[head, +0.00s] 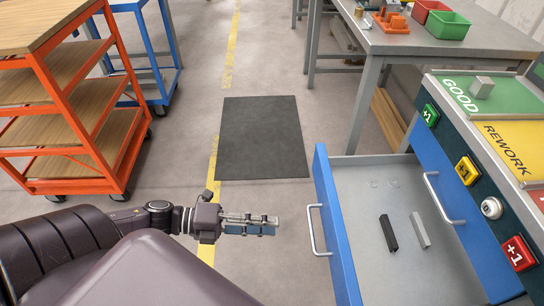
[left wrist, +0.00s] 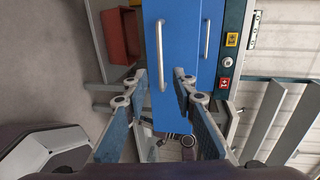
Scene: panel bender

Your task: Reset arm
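My left gripper (head: 272,225) reaches in from the left in the head view, left of the open blue drawer (head: 339,236). It is apart from the drawer's handle (head: 314,229). In the left wrist view the two fingers of this gripper (left wrist: 161,84) stand apart with nothing between them. The blue drawer front (left wrist: 178,60) shows beyond them. My right gripper is in neither view.
The drawer holds a black bar (head: 389,233) and a grey bar (head: 420,230). A counter with a GOOD panel (head: 503,97) and push buttons stands right. An orange shelf cart (head: 88,127) stands left. Floor around the dark mat (head: 261,138) is clear.

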